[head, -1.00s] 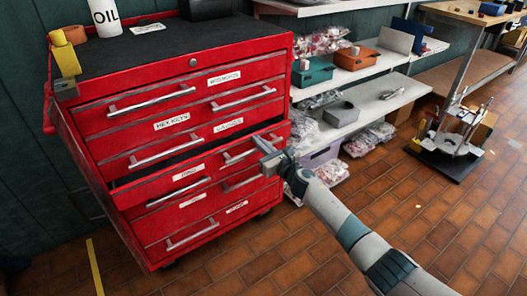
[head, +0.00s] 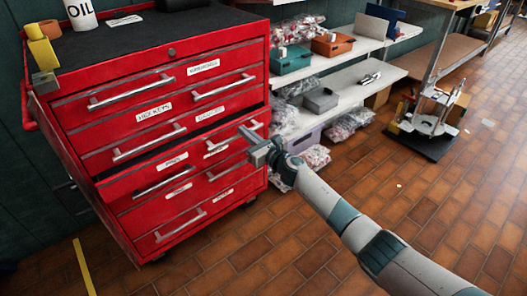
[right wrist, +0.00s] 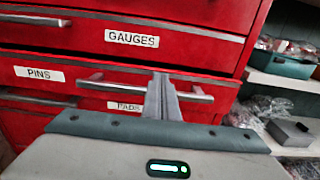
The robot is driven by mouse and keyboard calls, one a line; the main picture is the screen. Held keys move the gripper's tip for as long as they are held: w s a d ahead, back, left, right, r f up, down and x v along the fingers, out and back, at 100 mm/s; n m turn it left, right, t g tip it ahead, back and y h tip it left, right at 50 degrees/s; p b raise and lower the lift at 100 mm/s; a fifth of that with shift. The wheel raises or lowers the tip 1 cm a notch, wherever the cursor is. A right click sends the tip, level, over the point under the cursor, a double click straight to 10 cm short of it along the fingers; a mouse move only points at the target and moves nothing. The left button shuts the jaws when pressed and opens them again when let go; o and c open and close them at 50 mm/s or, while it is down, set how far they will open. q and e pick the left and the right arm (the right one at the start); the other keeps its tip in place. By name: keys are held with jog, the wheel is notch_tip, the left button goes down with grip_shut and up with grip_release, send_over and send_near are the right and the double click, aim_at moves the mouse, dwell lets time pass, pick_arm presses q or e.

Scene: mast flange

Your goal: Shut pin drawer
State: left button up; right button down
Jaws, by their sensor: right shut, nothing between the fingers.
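The red tool cabinet (head: 262,75) stands at the left. Its pin drawer (head: 120,184), labelled PINS, sits below the GAUGES drawer and protrudes a little, with a narrow dark gap above its front. The label shows in the right wrist view (right wrist: 39,74). My right gripper (head: 256,146) is shut and empty at the right part of this drawer's front. In the right wrist view its fingers (right wrist: 162,92) overlap the drawer's right handle (right wrist: 196,97); I cannot tell whether they touch it. My left gripper is out of view.
Shelves (head: 365,72) with a teal bin (head: 290,60), an orange bin (head: 333,44) and bagged parts stand right of the cabinet. A black-based fixture (head: 428,135) is on the floor farther right. An oil container (head: 80,14) stands on the cabinet top. The tiled floor in front is open.

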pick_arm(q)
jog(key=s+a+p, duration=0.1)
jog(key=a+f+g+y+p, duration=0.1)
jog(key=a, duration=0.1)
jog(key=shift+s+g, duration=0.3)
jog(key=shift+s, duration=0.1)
pick_arm(e)
jog(key=v, duration=1)
jog(key=shift+s+d, duration=0.25)
